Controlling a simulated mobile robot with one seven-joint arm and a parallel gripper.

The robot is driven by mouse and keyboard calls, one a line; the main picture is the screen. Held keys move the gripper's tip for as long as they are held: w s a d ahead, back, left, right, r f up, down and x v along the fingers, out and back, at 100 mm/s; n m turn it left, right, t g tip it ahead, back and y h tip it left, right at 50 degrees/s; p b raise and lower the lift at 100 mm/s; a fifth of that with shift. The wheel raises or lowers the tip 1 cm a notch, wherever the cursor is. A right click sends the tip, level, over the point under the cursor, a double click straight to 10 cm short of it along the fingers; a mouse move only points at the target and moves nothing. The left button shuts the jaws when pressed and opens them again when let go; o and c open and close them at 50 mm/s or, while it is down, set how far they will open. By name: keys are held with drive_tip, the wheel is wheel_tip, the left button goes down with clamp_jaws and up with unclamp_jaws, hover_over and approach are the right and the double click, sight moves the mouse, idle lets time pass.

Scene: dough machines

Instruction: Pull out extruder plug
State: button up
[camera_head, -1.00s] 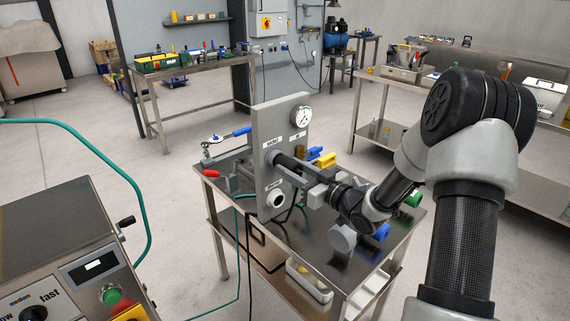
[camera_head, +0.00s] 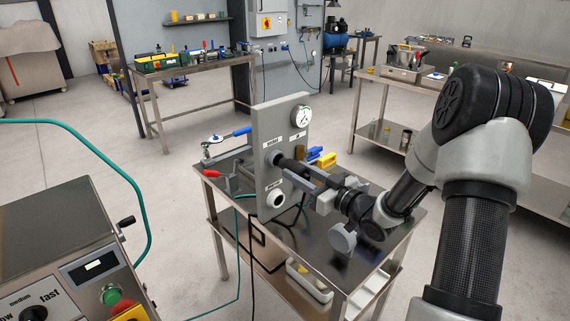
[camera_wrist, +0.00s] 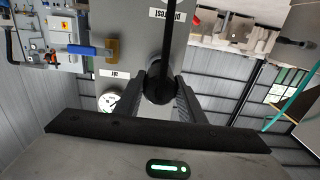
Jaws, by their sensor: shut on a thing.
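A grey upright panel (camera_head: 275,125) stands on a steel cart. The extruder plug (camera_head: 291,164) shows as a dark cylinder standing out from a round socket (camera_head: 273,157) on the panel's face. My gripper (camera_head: 304,173) is shut on the plug, its fingers reaching toward the panel from the right. In the wrist view, the plug (camera_wrist: 158,86) is dark and round, between the two fingers of my gripper (camera_wrist: 161,94). The plug's far end is hidden, so I cannot tell whether it is still inside the socket.
A gauge (camera_head: 301,115) sits at the panel's top and a white-rimmed port (camera_head: 275,198) lower down. The cart top (camera_head: 335,250) has clear room at the front right. A control box (camera_head: 70,255) stands at front left.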

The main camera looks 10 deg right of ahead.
sight(309, 177)
drive_tip(key=shift+v, duration=3.05)
drive_tip(key=shift+r, duration=0.1)
